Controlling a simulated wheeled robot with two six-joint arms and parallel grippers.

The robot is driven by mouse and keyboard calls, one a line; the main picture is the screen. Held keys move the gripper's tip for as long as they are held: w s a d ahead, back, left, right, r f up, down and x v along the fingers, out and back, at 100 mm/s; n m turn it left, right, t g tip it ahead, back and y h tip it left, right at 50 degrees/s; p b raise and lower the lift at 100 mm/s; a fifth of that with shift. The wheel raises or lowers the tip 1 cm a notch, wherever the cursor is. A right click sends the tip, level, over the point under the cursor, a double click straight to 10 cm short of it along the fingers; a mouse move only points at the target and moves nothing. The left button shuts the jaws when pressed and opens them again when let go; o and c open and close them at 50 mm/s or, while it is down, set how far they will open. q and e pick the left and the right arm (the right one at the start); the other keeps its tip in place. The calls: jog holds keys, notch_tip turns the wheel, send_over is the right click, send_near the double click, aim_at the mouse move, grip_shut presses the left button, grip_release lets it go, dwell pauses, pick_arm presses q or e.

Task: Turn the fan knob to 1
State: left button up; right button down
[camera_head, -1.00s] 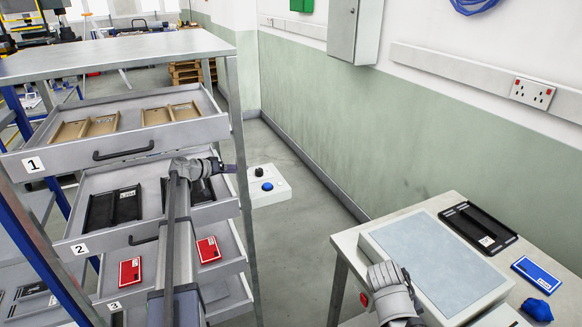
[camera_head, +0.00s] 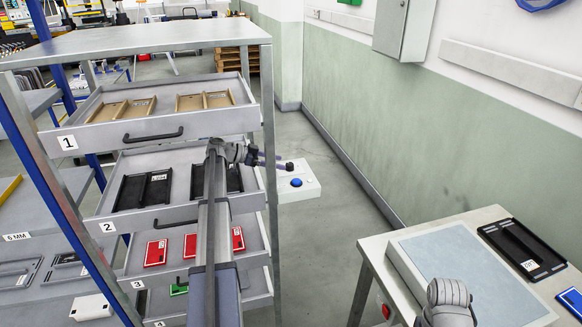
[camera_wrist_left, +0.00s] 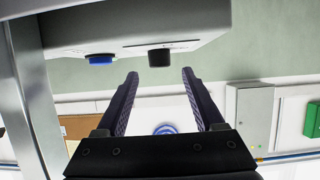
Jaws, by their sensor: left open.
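A white control box (camera_head: 308,187) sticks out beside the right side of the drawer rack. It carries a black knob (camera_head: 289,166) and a blue button (camera_head: 296,182). My left gripper (camera_head: 272,161) is just left of the knob in the head view. In the left wrist view, the open fingers (camera_wrist_left: 159,76) point toward the black knob (camera_wrist_left: 160,57), which shows between and beyond the tips, with nothing held. The blue button (camera_wrist_left: 101,59) is to its left. Any markings at the knob are too small to read. Only grey links of my right arm show; its fingers are not visible.
The drawer rack (camera_head: 165,48) has numbered open drawers with brown, black and red trays close to my left arm. A table (camera_head: 374,246) with a grey-topped block (camera_head: 455,270) and a black tray (camera_head: 522,249) stands at right. Floor between them is clear.

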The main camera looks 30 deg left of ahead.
aim_at(288, 164)
pick_arm(q)
jog(key=b+x, duration=0.1)
jog(key=x, duration=0.4)
jog(key=shift+f+b, duration=0.2)
jog(key=shift+b, duration=0.2)
jog(key=shift+w+d, duration=0.2)
jog(key=shift+w, duration=0.05)
grip_shut()
